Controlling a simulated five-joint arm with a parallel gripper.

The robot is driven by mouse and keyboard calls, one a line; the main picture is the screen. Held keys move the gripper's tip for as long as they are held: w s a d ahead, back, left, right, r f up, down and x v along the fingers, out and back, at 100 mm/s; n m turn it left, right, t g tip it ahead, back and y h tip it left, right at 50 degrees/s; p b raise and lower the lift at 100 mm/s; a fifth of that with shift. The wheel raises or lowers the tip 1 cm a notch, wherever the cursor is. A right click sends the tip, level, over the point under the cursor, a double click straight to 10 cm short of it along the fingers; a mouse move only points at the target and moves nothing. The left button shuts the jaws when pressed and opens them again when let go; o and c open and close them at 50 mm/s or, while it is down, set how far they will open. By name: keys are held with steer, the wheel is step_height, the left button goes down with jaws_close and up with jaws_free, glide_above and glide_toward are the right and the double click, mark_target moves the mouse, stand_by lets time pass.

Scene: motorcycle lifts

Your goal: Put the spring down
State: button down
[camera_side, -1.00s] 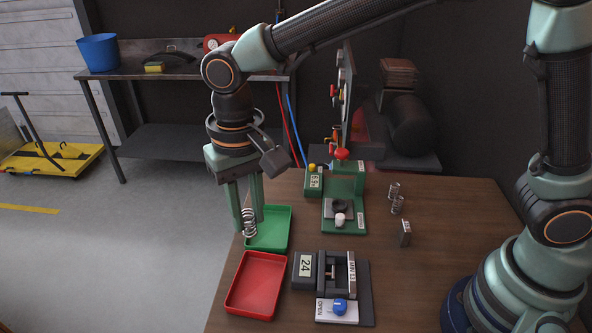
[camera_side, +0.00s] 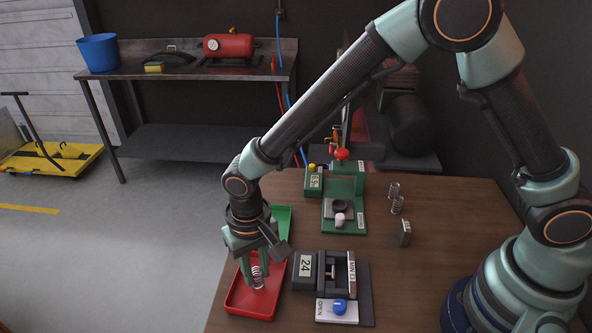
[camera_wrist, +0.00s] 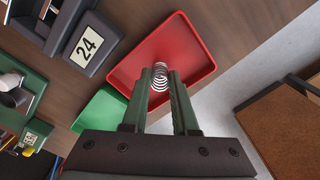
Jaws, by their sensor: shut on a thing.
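A metal coil spring (camera_side: 258,276) is held between the fingers of my gripper (camera_side: 256,268), over the red tray (camera_side: 236,299). In the wrist view the spring (camera_wrist: 160,76) stands out past the fingertips of my gripper (camera_wrist: 160,80), with the red tray (camera_wrist: 195,52) behind it. I cannot tell whether the spring touches the tray floor. The green tray (camera_side: 283,217) lies just behind the red one and is partly hidden by my arm; its corner also shows in the wrist view (camera_wrist: 98,112).
Right of the red tray is a dark device (camera_side: 305,268) reading 24, with a blue knob (camera_side: 339,307). A green press (camera_side: 344,210) stands behind it. The wooden table's right side is clear.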

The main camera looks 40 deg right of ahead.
mark_target(257, 271)
steer(key=c, duration=0.7)
jaws_free()
steer(key=shift+f, duration=0.1)
step_height(257, 271, up, 12)
steer(key=shift+s+d+r+n+t, duration=0.2)
steer(key=shift+s+d+r+t, duration=1.15)
steer(key=shift+d, duration=2.9)
steer(key=shift+s+d+r+n+t, duration=0.2)
steer(key=shift+s+d+r+t, duration=0.3)
steer(key=shift+d+r, duration=2.7)
steer(key=shift+s+d+r+n+t, duration=0.2)
steer(key=shift+s+d+r+t, duration=0.65)
steer(key=shift+d, duration=4.4)
